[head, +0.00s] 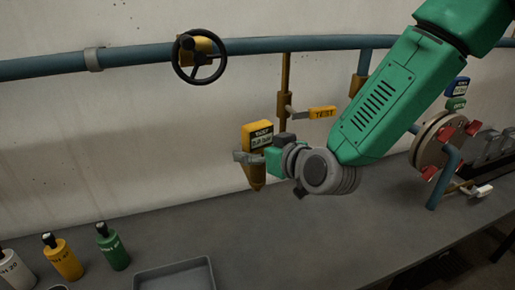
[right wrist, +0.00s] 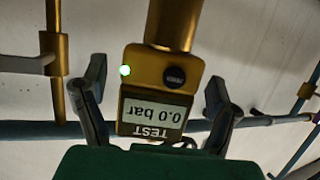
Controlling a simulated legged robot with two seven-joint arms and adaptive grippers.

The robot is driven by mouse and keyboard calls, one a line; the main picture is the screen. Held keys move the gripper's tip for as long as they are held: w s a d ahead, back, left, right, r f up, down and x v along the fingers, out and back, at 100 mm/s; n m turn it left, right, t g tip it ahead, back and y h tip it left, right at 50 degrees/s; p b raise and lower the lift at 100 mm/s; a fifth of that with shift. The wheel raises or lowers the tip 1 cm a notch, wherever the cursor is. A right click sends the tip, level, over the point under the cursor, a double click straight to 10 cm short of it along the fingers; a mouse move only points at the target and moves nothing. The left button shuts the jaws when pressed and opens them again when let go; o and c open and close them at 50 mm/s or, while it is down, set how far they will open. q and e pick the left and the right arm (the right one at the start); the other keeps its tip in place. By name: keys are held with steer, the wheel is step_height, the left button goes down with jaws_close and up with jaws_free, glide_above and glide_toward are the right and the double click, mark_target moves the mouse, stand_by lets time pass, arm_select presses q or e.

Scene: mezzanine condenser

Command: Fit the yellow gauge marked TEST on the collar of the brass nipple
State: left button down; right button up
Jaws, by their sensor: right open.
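The yellow gauge (head: 256,129) marked TEST is upright near the wall, left of my right wrist, its brass lower part tapering downward. In the right wrist view the gauge (right wrist: 157,95) appears upside down, with a green light, a black button and a display reading 0.0 bar. My right gripper (head: 262,153) is open, with one finger on each side of the gauge; gaps show in the wrist view. What supports the gauge is unclear. My left gripper is not visible.
A blue pipe (head: 140,62) with a black handwheel (head: 198,58) runs along the wall. Several bottles, including a green one (head: 112,246), and a grey tray (head: 170,272) are on the near bench. A flange with red handles (head: 437,140) stands right. The middle bench is clear.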

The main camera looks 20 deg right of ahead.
steer(key=v, duration=0.7)
steer(key=shift+f, duration=0.1)
